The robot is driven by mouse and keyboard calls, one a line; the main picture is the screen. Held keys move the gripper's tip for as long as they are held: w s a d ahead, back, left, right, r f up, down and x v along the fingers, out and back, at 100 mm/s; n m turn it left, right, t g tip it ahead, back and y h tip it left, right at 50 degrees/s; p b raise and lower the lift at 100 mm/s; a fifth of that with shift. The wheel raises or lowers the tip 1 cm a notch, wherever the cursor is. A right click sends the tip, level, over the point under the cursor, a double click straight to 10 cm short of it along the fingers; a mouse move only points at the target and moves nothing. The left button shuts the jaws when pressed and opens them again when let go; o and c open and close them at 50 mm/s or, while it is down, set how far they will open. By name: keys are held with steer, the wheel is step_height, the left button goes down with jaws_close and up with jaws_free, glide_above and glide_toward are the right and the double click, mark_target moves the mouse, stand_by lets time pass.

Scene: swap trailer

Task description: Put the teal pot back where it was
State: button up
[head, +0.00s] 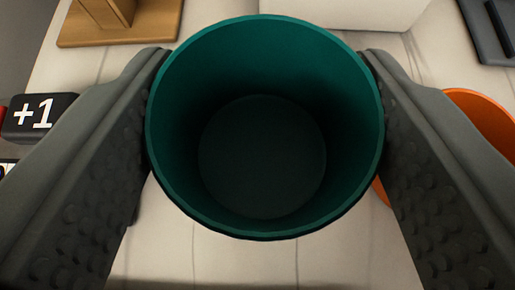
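The teal pot (265,65) fills the middle of the head view, seen from above into its open, empty inside. My gripper (265,125) is around it, one dark grey studded finger against its left side and one against its right side. The pot looks upright. Its underside is hidden, so I cannot tell how high it is above the pale surface (250,262).
An orange round thing (485,118) is partly hidden behind the right finger. A wooden stand (120,28) is at the top left, a dark item (488,35) at the top right. A black block marked "+1" (38,117) is at the left. A white block (350,12) stands behind the pot. The pale surface in front is clear.

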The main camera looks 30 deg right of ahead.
mark_target(262, 164)
steer(key=shift+f, duration=1.75)
steer(key=shift+f, duration=0.1)
steer(key=o, duration=1.1)
steer(key=shift+c, duration=0.2)
steer(key=shift+s+a+r, duration=0.15)
steer(key=shift+s+r, duration=0.05)
steer(key=shift+r, duration=0.05)
steer(key=v, duration=1.1)
steer(key=shift+s+a, duration=0.1)
steer(key=shift+s, duration=0.15)
